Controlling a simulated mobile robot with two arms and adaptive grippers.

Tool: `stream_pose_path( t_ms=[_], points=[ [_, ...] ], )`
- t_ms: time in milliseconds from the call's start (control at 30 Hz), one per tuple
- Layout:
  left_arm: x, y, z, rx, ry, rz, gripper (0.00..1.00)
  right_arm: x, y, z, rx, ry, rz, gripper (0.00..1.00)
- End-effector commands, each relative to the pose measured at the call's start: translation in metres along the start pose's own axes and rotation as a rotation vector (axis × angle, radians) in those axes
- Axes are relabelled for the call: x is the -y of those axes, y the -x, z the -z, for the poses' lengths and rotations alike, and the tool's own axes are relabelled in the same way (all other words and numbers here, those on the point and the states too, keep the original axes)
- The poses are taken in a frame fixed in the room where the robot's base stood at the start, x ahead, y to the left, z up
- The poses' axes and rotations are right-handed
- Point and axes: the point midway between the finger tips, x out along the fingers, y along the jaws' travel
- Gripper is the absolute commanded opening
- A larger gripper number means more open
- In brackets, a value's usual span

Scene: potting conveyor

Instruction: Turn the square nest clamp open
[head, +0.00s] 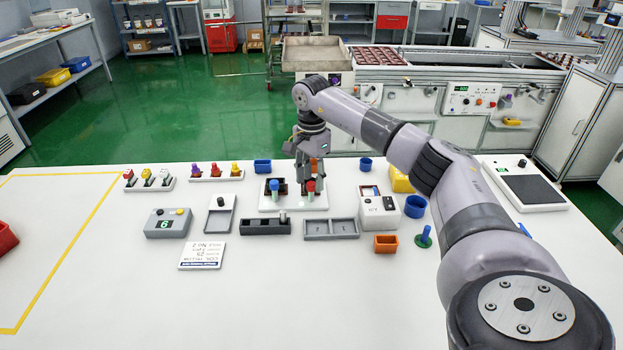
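A white base plate (267,207) holds two dark nests side by side. A blue-topped post (274,185) stands at the left nest, and a red-topped post (311,186) stands at the right one. I cannot tell from this view which part is the square nest clamp or how it is turned. My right gripper (306,188) points down over the right nest, with its fingers at the red-topped post. The fingers partly hide the nest, and whether they touch or grip the post is unclear. My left gripper is not in view.
In front are a black-and-grey block (265,227) and a grey two-pocket tray (331,229). A white box with dials (378,210) and a blue cup (415,206) stand to the right. Coloured knobs on white strips (215,174) are at left.

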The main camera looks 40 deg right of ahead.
Motion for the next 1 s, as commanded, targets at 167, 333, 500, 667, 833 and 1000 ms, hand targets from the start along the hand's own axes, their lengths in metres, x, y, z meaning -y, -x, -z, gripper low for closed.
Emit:
stream_pose_path(
  t_ms=[167, 333, 500, 667, 833, 1000],
  points=[
    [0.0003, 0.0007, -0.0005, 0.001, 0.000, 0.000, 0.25, -0.0001, -0.0083, -0.0002, 0.000, 0.000, 0.000, 0.40],
    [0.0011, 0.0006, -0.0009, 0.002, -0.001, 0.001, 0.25, 0.0001, -0.0087, -0.0001, 0.000, 0.001, 0.000, 0.40],
    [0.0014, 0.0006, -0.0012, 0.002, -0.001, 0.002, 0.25, 0.0001, -0.0085, -0.0002, 0.000, 0.000, 0.000, 0.32],
    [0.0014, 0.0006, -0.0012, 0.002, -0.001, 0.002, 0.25, 0.0001, -0.0083, -0.0001, 0.000, 0.000, 0.001, 0.21],
    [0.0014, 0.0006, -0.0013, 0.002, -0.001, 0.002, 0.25, 0.0001, -0.0083, -0.0002, 0.000, 0.000, 0.001, 0.10],
    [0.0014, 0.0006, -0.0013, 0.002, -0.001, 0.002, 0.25, 0.0001, -0.0082, -0.0002, 0.000, 0.000, 0.001, 0.00]
  ],
)
